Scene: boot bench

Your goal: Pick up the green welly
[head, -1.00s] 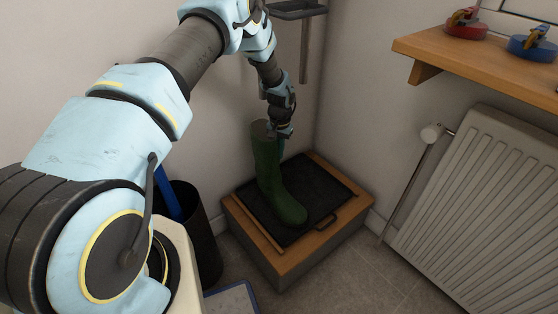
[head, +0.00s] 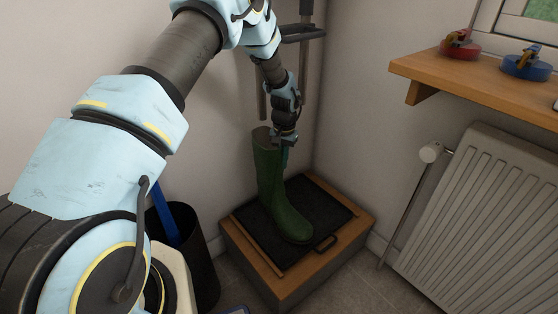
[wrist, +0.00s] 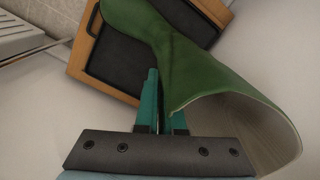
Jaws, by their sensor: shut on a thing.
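The green welly (head: 269,178) stands upright, its foot over a black tray (head: 322,205) on a wooden-topped bench (head: 240,242). I cannot tell whether its sole touches the tray. In the wrist view the welly (wrist: 180,55) shows its open top to the right and its foot toward the tray (wrist: 118,62). My gripper (head: 283,145) is at the top of the shaft, shut on the rim wall. In the wrist view the teal fingers of my gripper (wrist: 164,108) sit at the rim's edge. The boot hides part of one finger.
A black bin (head: 197,262) with a blue item (head: 166,205) stands left of the bench. A white radiator (head: 480,215) and a wooden shelf (head: 480,82) with a red (head: 460,46) and a blue object (head: 527,64) are on the right. Walls close the corner behind.

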